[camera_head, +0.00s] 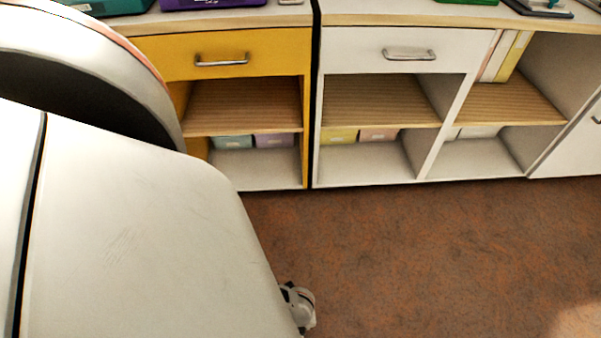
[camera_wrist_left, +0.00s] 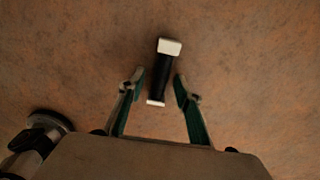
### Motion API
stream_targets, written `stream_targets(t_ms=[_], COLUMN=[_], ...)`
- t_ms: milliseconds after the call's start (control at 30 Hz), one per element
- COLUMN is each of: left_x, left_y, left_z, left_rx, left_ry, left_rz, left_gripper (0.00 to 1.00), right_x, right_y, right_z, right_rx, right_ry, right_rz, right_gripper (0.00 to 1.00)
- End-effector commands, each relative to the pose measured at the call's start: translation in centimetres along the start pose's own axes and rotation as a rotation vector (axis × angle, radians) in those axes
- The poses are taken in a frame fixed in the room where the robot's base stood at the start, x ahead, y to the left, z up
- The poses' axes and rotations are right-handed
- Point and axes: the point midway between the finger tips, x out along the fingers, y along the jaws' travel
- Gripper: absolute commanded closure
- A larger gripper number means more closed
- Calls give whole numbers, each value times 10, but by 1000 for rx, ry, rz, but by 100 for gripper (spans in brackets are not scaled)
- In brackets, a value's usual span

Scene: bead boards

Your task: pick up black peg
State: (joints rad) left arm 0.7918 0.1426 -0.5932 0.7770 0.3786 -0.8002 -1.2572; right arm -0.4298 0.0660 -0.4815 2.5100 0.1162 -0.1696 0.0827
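The black peg (camera_wrist_left: 161,77) shows in the left wrist view as a dark bar with a white block at its far end and a thin white piece at its near end. It appears to be at the brown floor. My left gripper (camera_wrist_left: 159,77) is open, with its green-lined fingers on either side of the peg in the picture. Gaps show between both fingers and the peg. I cannot tell how far the peg is below the fingertips. The head view shows neither the peg nor either gripper.
In the head view, a yellow cabinet (camera_head: 305,105) and a white cabinet (camera_head: 360,64) stand along the back. Their lower shelves hold pastel boxes (camera_head: 378,134). Trays and boards lie on the top. The brown floor (camera_head: 430,260) in front is clear at the right.

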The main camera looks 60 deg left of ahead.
Motion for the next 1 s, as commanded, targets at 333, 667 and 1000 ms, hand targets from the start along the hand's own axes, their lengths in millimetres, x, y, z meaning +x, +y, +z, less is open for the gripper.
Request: stream_targets(t_ms=[333, 667, 1000], left_x=[-1, -1, -2], left_y=[-1, 0, -1], left_z=[0, 0, 1], left_rx=[0, -1, -1], left_ry=[0, 0, -1], left_rz=[-1, 0, -1], left_gripper=[100, 100, 100], right_x=[0, 0, 0], right_y=[0, 0, 0], right_z=[-1, -1, -3], right_rx=[-3, -4, -9], right_ry=[2, 1, 3], right_rz=[0, 0, -1], right_gripper=[60, 60, 60])
